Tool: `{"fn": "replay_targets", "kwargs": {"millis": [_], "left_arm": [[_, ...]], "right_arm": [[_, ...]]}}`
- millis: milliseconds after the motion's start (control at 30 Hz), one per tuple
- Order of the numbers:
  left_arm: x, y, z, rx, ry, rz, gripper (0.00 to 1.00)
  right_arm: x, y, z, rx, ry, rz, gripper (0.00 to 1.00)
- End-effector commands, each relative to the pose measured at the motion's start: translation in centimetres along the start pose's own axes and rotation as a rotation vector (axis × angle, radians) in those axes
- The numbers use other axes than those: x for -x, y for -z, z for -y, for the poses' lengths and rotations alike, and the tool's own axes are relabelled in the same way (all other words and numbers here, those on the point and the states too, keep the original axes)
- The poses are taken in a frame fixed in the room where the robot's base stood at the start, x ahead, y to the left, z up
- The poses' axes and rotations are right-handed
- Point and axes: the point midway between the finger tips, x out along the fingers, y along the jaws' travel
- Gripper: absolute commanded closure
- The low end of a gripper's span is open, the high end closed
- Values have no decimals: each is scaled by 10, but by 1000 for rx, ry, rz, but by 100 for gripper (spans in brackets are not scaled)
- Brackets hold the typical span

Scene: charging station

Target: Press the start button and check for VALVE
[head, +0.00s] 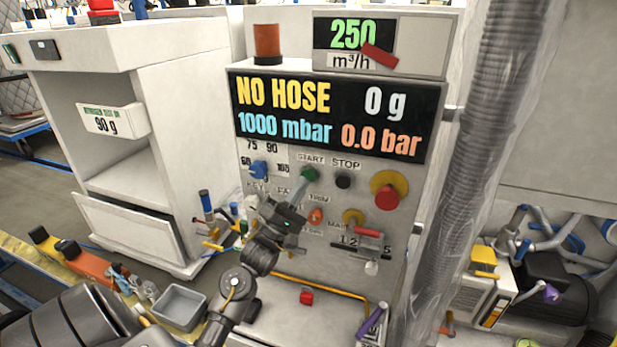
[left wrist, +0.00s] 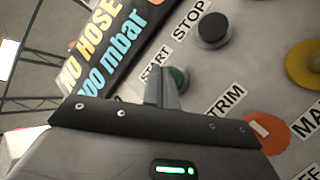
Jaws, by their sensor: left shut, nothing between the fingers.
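The green start button (head: 309,174) sits under the START label on the station's front panel. It also shows in the left wrist view (left wrist: 179,78), partly hidden by my fingers. My left gripper (head: 304,184) is shut and empty, its fingertips at the lower left edge of the button. I cannot tell whether they touch it. The display (head: 338,118) reads NO HOSE in yellow, 0 g in white, 1000 mbar in blue and 0.0 bar in orange. My right gripper is not in view.
The black stop button (head: 343,181) is just right of start. A red-and-yellow emergency knob (head: 388,190) and an orange trim knob (head: 316,216) are nearby. A blue selector (head: 259,170) is left. A grey ribbed hose (head: 480,150) hangs on the right. A grey bin (head: 180,306) stands lower left.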

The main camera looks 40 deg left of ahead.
Motion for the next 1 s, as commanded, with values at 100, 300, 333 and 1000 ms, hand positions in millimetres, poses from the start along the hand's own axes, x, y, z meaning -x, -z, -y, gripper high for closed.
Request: {"fn": "replay_targets", "kwargs": {"millis": [100,300,333,1000], "left_arm": [[0,0,0,0,0,0,100],[0,0,0,0,0,0,100],[0,0,0,0,0,0,100],[-6,4,4,0,0,0,100]], "right_arm": [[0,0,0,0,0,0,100],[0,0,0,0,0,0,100],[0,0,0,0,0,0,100],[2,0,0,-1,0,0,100]]}}
